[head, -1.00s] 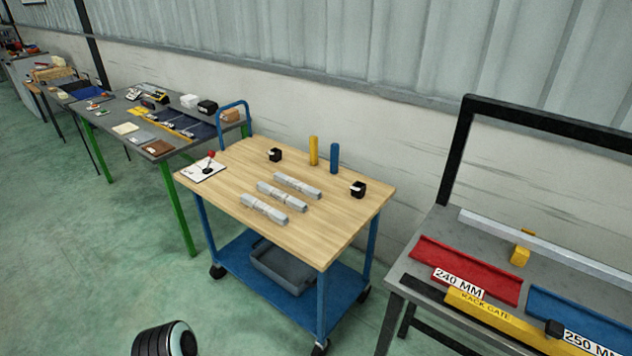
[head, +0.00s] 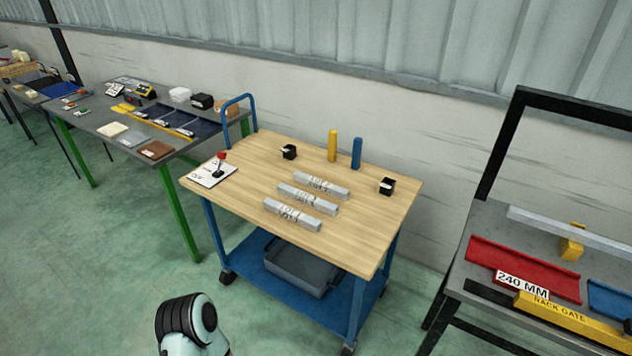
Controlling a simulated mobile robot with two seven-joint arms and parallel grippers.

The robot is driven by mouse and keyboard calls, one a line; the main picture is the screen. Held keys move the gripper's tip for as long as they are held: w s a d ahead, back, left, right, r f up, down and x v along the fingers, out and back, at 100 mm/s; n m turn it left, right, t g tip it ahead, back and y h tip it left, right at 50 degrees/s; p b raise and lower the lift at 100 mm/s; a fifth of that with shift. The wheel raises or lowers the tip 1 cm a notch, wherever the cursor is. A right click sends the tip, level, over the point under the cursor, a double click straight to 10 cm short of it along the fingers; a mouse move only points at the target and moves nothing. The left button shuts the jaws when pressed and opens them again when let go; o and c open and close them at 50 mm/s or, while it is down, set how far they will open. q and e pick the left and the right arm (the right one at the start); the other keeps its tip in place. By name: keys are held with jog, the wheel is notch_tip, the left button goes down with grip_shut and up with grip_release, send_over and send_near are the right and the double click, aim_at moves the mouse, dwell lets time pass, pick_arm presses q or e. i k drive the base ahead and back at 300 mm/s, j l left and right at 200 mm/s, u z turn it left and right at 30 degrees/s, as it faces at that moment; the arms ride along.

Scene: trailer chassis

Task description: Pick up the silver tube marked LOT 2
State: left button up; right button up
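Three silver tubes lie in parallel on the wooden top of a blue cart (head: 235,200): a far tube (head: 335,190), a middle tube (head: 300,197) and a near tube (head: 285,218). Each carries dark lettering that seems to begin with LOT. The numbers are too small and blurred to tell which tube is LOT 2. The tubes lie apart from one another, with nothing on them. Neither gripper is in view; only a dark and pale part of my arm shows at the bottom left.
Black blocks (head: 387,186) and (head: 289,152), a yellow post (head: 332,146), a blue post (head: 356,153) and a red-knobbed joystick (head: 220,165) stand around the tubes. A grey bin (head: 300,268) sits on the lower shelf. A rack bench (head: 480,220) is at right, a grey table (head: 95,125) at left.

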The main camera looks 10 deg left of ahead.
aim_at(320, 185)
jog(key=i+j, duration=0.1)
jog(key=j, duration=0.65)
jog(key=i+j+z, duration=0.1)
jog(key=j, duration=1.35)
jog(key=i+z, duration=0.05)
